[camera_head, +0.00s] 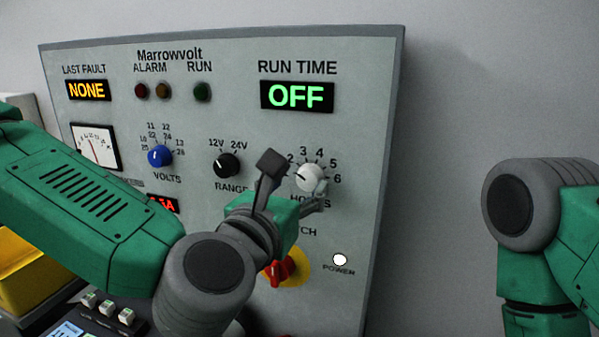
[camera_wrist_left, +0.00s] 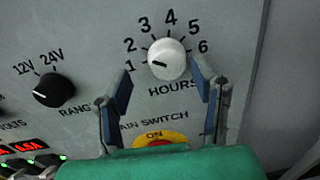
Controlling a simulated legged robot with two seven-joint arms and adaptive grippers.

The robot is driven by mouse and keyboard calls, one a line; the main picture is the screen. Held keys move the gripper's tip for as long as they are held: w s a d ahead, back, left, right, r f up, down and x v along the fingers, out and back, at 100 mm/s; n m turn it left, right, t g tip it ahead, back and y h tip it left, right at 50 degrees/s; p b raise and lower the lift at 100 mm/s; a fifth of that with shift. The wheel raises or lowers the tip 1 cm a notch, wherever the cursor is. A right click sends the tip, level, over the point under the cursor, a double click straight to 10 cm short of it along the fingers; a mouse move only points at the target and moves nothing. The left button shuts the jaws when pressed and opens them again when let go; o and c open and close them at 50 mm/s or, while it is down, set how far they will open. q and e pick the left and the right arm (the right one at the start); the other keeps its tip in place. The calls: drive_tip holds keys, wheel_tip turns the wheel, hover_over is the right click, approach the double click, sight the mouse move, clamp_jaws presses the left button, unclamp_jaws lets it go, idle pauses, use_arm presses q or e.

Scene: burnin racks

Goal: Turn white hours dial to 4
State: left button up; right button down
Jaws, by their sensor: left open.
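The white hours dial (camera_head: 309,179) is on the panel's right side, under the RUN TIME display (camera_head: 297,96), which reads OFF. In the left wrist view the dial (camera_wrist_left: 167,59) has its dark pointer mark toward the left, near the 1. The numbers 1 to 6 arc over it. My left gripper (camera_head: 296,177) is open in front of the panel. In the wrist view its two fingers (camera_wrist_left: 163,76) stand either side of the dial's lower part, apart from the left side and close to the right side. Contact cannot be told. My right gripper is out of view.
Left of the dial are the black range knob (camera_head: 227,165) and blue volts knob (camera_head: 160,156). Below is the red main switch (camera_head: 281,269) on a yellow plate. A white power button (camera_head: 340,259) sits lower right. A yellow bin (camera_head: 28,275) is at the left.

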use_arm(q)
drive_tip(key=shift+w+d, duration=0.3)
drive_tip(key=shift+w, duration=0.15)
drive_tip(key=shift+w+d, duration=0.2)
drive_tip(key=shift+d, duration=0.6)
drive_tip(key=shift+w+a, duration=0.15)
drive_tip(key=shift+a, duration=0.25)
drive_tip(key=c, duration=1.1)
drive_tip(key=shift+c, duration=0.2)
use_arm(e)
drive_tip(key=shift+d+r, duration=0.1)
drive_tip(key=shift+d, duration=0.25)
use_arm(q)
drive_tip(key=shift+d, duration=0.1)
